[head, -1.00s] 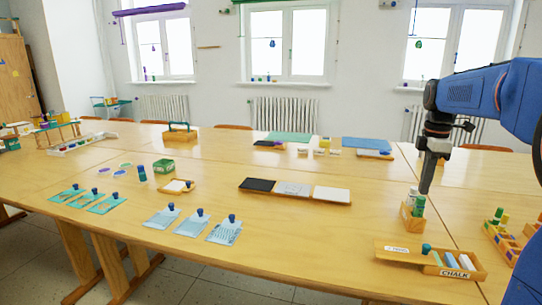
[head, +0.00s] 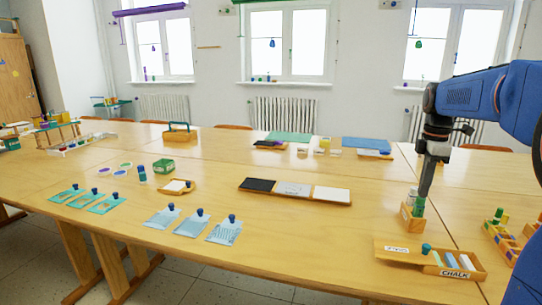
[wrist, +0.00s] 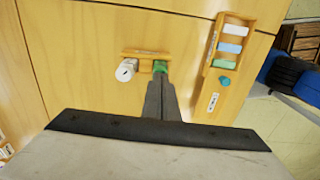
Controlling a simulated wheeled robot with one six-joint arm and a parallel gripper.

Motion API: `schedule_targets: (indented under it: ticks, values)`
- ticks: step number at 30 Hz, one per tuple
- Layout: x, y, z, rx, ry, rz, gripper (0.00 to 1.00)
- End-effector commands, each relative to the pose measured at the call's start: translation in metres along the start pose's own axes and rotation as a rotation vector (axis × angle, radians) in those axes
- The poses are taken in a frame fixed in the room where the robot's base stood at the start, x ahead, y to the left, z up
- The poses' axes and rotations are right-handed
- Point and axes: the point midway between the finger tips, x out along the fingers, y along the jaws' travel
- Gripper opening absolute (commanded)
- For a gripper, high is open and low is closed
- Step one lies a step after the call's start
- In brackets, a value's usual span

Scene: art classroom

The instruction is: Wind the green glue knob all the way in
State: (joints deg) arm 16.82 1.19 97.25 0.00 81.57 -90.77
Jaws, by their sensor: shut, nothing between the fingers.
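The green glue stick (head: 418,209) stands upright in a small wooden holder (head: 412,223) at the right of the table. A white stick (head: 412,194) stands beside it in the same holder. My gripper (head: 423,195) points down with its fingers together and empty. Its tips are at the top of the green stick and cover part of it. In the wrist view the green stick (wrist: 160,66) shows just beyond the fingertips (wrist: 158,80), beside the white stick (wrist: 126,70). I cannot tell whether the tips touch the green knob.
A chalk box (head: 462,273) with a wooden lid panel (head: 395,250) and teal knob (head: 426,249) lies in front of the holder. A wooden rack with coloured pieces (head: 500,236) is to the right. A tray with three panels (head: 295,203) lies left, with bare table between.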

Motion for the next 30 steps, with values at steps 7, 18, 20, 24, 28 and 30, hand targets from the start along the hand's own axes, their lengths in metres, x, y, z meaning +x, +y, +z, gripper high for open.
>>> schedule_targets:
  ticks: [7,18,20,24,28,30]
  values:
    - [0.003,0.0,0.0,0.0,0.0,0.0,0.0]
    - [0.003,0.0,0.0,0.0,0.0,0.0,0.0]
    - [0.001,0.0,0.0,0.0,0.0,0.0,0.0]
    - [-0.002,0.0,0.0,0.0,0.0,0.0,0.0]
    - [-0.005,0.0,0.0,0.0,0.0,0.0,0.0]
    - [-0.005,0.0,0.0,0.0,0.0,0.0,0.0]
